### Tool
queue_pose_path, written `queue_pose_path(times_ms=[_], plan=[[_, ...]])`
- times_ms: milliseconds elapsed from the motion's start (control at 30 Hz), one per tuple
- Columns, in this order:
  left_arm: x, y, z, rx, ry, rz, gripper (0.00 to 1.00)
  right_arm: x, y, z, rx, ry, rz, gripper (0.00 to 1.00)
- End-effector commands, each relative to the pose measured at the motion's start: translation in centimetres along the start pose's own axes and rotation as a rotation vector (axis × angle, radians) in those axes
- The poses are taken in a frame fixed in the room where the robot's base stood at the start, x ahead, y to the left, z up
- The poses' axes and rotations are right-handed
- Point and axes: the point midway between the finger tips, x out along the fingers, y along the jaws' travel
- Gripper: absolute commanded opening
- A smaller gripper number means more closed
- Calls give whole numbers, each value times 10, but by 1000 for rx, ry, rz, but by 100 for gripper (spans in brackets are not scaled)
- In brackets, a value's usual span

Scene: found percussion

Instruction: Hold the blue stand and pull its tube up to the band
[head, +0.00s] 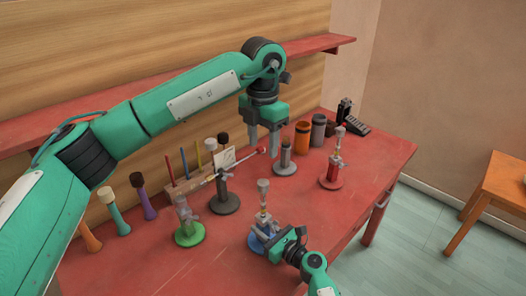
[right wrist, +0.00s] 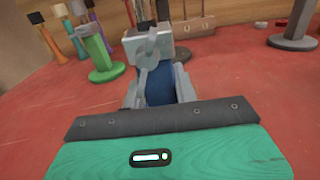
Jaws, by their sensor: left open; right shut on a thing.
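The blue stand (head: 256,243) is near the front of the red table, with a pale tube topped by a grey cap (head: 263,185) rising from it. My right gripper (head: 272,238) is shut on the blue stand, reaching in from the front right. In the right wrist view the stand's blue column (right wrist: 157,88) is between the fingers, with a grey clamp and knob in front of the tube. A tan patch shows on the tube, but I cannot tell whether it is the band. My left gripper (head: 264,143) is open and empty, pointing down, higher and behind the blue stand.
A green stand (head: 189,235) is left of the blue one, a black stand (head: 225,203) behind it, a grey stand (head: 285,167) by my left gripper and a red stand (head: 331,180) to the right. Mallets and cups line the back.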

Motion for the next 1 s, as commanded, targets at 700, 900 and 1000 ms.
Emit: queue_pose_path(times_ms=[700,900,1000], plan=[[-1,0,0,1,0,0,49,0,0,0,0,0,0,54],[-1,0,0,1,0,0,49,-11,0,-2,0,2,0,54],[-1,0,0,1,0,0,49,-28,0,-2,0,3,0,54]])
